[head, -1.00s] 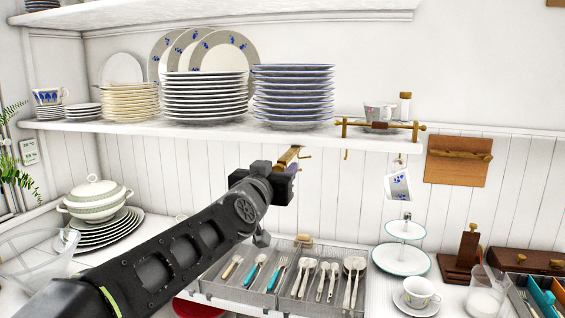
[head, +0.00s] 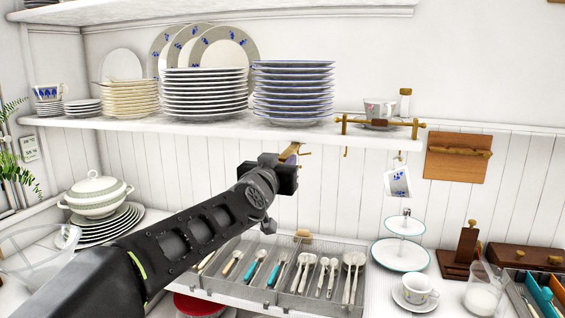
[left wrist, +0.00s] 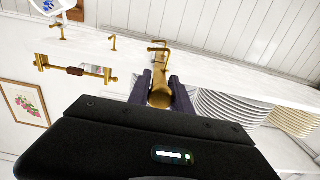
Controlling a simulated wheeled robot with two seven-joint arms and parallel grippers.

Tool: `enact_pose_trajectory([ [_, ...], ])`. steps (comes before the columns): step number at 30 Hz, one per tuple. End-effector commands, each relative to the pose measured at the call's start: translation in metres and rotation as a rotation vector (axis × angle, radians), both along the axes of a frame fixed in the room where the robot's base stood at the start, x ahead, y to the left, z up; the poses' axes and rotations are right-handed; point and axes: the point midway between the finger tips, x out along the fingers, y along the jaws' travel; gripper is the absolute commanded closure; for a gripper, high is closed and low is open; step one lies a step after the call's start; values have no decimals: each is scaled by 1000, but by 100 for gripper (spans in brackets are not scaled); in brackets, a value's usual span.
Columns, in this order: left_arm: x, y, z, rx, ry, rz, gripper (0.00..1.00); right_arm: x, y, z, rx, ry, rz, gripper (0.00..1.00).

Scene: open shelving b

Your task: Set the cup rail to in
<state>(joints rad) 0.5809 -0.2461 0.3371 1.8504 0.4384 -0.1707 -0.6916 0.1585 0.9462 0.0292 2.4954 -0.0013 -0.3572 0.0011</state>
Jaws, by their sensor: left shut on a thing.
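The cup rail (head: 290,151) is a brass-coloured bar with small hooks, under the front of the plate shelf. In the left wrist view the rail (left wrist: 161,88) runs from between the fingers toward the shelf's underside, with hooks beyond. My left gripper (head: 279,172) is below the shelf edge. In the left wrist view its dark fingers (left wrist: 162,95) are shut on the rail's rounded near end. The gripper hides part of the rail in the head view. My right gripper is not in view.
The shelf (head: 215,126) above bears plate stacks (head: 293,95) and a small brass gallery rail (head: 380,124). A patterned cup (head: 398,181) hangs from a hook at right. Below are a cutlery tray (head: 290,275) and a two-tier stand (head: 401,252).

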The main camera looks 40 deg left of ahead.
Motion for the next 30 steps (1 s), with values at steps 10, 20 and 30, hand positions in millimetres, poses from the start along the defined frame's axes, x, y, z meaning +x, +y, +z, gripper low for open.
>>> enact_pose_trajectory([
  [10,0,0,0,0,0,0,100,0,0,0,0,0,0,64],
  [20,0,0,0,0,0,0,100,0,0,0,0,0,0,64],
  [30,0,0,0,0,0,0,100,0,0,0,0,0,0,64],
])
